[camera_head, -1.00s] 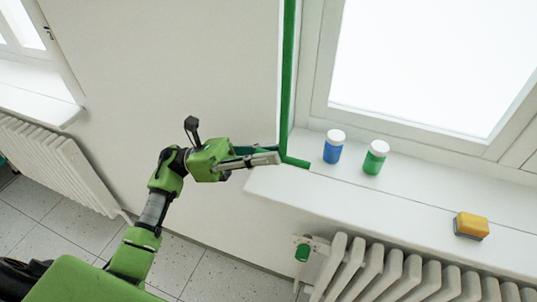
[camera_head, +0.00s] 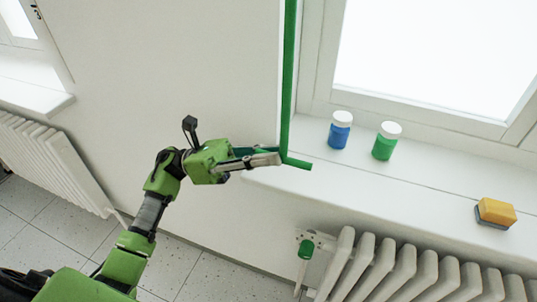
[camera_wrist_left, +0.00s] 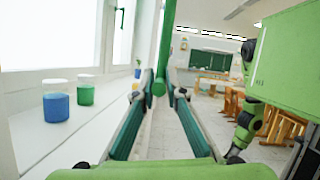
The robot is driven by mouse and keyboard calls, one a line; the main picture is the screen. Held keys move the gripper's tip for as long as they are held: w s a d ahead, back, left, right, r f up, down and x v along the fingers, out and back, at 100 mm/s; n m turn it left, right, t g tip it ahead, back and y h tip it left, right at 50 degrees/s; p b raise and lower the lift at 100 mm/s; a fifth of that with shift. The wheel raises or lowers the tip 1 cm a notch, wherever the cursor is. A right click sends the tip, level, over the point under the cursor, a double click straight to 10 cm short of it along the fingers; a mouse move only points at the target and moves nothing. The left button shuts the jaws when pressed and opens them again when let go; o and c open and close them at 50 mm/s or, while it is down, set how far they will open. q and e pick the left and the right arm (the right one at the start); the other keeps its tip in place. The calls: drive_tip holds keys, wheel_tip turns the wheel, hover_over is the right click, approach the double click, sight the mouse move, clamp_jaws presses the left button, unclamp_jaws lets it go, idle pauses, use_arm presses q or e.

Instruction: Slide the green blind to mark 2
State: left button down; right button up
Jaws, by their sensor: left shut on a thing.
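The green blind (camera_head: 289,70) shows edge-on as a tall narrow green strip beside the window, with a short green bar (camera_head: 298,163) at its lower end. It also shows in the left wrist view (camera_wrist_left: 167,40), rising from between the fingertips. My left gripper (camera_head: 280,155) is shut on the blind's lower end, beside the corner of the window sill; it also shows in the left wrist view (camera_wrist_left: 159,86). The fingers hide part of the grip. No numbered mark can be made out. My right gripper is not in view.
A blue jar (camera_head: 339,134) and a green jar (camera_head: 384,146) with white lids stand on the white sill (camera_head: 400,190). A yellow sponge (camera_head: 496,212) lies farther right. A white radiator (camera_head: 410,270) with a green valve knob (camera_head: 306,249) is below.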

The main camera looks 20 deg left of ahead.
use_arm(q)
drive_tip(key=c, duration=2.1)
unclamp_jaws()
drive_tip(key=v, duration=1.2)
drive_tip(key=shift+w, duration=0.1)
